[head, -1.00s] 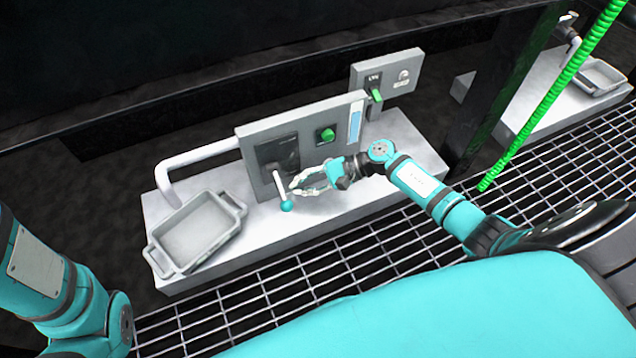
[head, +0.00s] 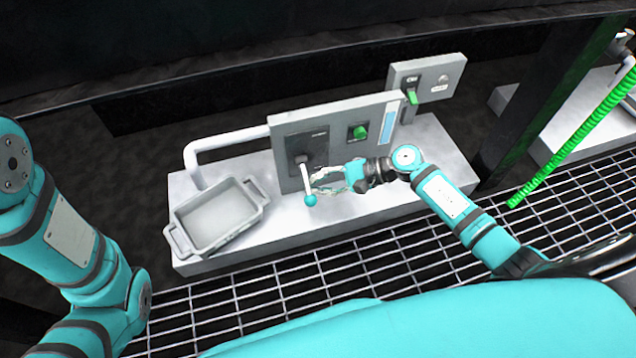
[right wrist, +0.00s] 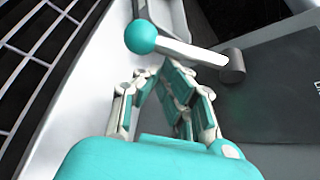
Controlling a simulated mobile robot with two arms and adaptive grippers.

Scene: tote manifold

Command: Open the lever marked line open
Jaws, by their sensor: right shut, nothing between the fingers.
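A white lever with a teal ball end (head: 310,200) hangs down from a dark plate (head: 307,148) on the grey panel. The plate's lettering is too small to read. My right gripper (head: 318,181) is just right of the lever, its fingers shut and empty. In the right wrist view, the lever's teal ball (right wrist: 141,37) and white rod (right wrist: 180,48) lie just beyond the closed fingertips (right wrist: 160,68). I cannot tell whether they touch. The left arm (head: 75,235) shows at the left, but its gripper is out of view.
A grey tray (head: 217,218) sits on the bench, left of the panel, below a white pipe (head: 225,137). A green knob (head: 361,132) is on the panel. A smaller panel (head: 440,76) with a green handle (head: 412,97) stands behind right. Metal grating (head: 270,300) lies in front.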

